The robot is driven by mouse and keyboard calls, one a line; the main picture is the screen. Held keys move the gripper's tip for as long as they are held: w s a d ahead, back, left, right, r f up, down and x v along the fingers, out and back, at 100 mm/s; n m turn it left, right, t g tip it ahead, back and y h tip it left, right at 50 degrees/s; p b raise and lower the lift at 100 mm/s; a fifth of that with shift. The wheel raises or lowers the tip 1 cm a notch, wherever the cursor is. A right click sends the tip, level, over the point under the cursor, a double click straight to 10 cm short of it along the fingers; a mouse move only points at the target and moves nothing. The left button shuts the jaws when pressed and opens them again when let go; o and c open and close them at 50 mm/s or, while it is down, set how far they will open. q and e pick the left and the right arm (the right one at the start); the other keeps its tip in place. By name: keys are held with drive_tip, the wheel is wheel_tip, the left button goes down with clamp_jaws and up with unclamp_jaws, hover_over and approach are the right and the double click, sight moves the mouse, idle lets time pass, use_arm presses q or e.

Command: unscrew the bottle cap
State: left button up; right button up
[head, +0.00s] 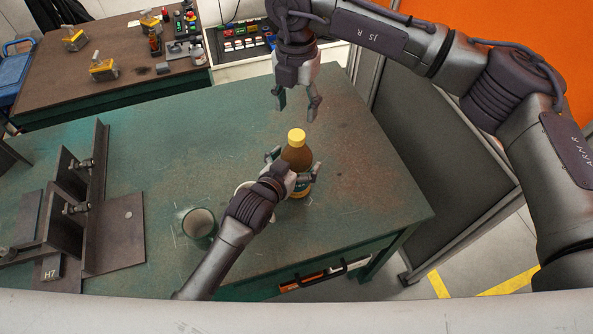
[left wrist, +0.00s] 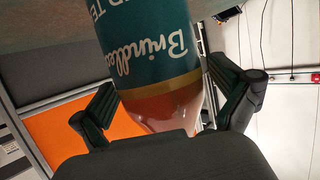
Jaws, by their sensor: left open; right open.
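A brown bottle with a yellow cap (head: 296,136) stands upright on the green table (head: 350,170). Its teal label shows large in the left wrist view, where the bottle (left wrist: 155,60) appears upside down. My left gripper (head: 295,167) is open, with its fingers on either side of the bottle's body; whether they touch it I cannot tell. Its two fingers also show on both sides of the bottle in the left wrist view (left wrist: 168,110). My right gripper (head: 297,106) is open and empty, above and behind the cap, pointing down.
Dark steel plates and angle brackets (head: 115,235) fill the table's left side. A pale round object is partly hidden behind my left wrist. A brown bench (head: 110,50) stands at the back left. The table right of the bottle is clear.

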sight(297, 134)
use_arm(q)
drive_tip(key=shift+w, duration=0.15)
use_arm(e)
drive_tip(key=shift+w, duration=0.1)
use_arm(q)
drive_tip(key=c, duration=0.6)
clamp_jaws()
use_arm(e)
drive_tip(key=m, duration=0.8)
drive_tip(key=shift+f+m, duration=0.1)
drive_tip(key=shift+m, duration=0.3)
use_arm(q)
drive_tip(key=shift+f, duration=0.1)
use_arm(e)
drive_tip(key=shift+f, duration=3.95)
